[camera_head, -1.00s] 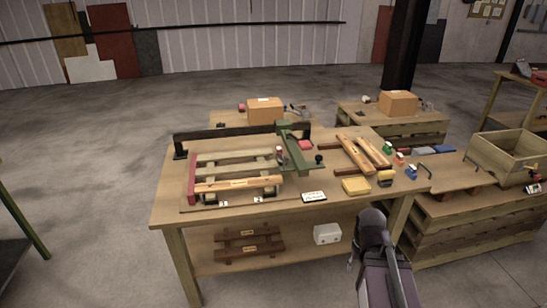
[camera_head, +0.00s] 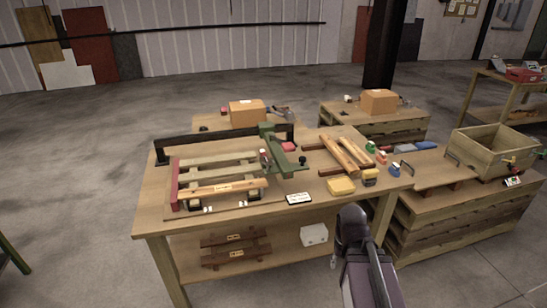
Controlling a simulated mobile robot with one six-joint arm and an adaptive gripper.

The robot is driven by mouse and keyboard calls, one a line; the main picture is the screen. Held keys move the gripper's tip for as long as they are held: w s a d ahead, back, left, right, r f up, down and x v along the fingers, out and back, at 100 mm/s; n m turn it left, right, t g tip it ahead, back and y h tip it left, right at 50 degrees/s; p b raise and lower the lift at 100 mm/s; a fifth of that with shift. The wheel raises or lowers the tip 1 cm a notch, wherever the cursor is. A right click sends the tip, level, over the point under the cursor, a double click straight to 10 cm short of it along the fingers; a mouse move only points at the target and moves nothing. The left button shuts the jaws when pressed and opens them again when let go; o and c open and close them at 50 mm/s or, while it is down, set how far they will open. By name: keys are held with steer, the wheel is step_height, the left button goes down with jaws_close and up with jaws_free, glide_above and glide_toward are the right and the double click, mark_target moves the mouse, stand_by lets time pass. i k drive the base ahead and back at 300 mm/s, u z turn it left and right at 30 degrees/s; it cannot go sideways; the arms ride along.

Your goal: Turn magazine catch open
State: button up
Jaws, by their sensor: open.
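A wooden-slatted fixture stands on the workbench (camera_head: 165,222). It has a red end piece (camera_head: 175,188) at the left and a long black rail (camera_head: 210,144) behind. A green arm (camera_head: 272,148) with a black knob (camera_head: 302,160) crosses its right end. I cannot tell which part is the magazine catch; it is too small to make out. My arm (camera_head: 362,262) shows at the lower right, in front of the bench and apart from the fixture. My gripper does not show.
Wooden bars (camera_head: 345,155), a yellow block (camera_head: 341,186) and a white label card (camera_head: 298,198) lie on the bench. The lower shelf holds brown slats (camera_head: 235,250) and a white box (camera_head: 314,235). A wooden crate (camera_head: 490,158) stands right.

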mark_target(271, 162)
steer(key=i, duration=0.95)
steer(key=u, duration=0.05)
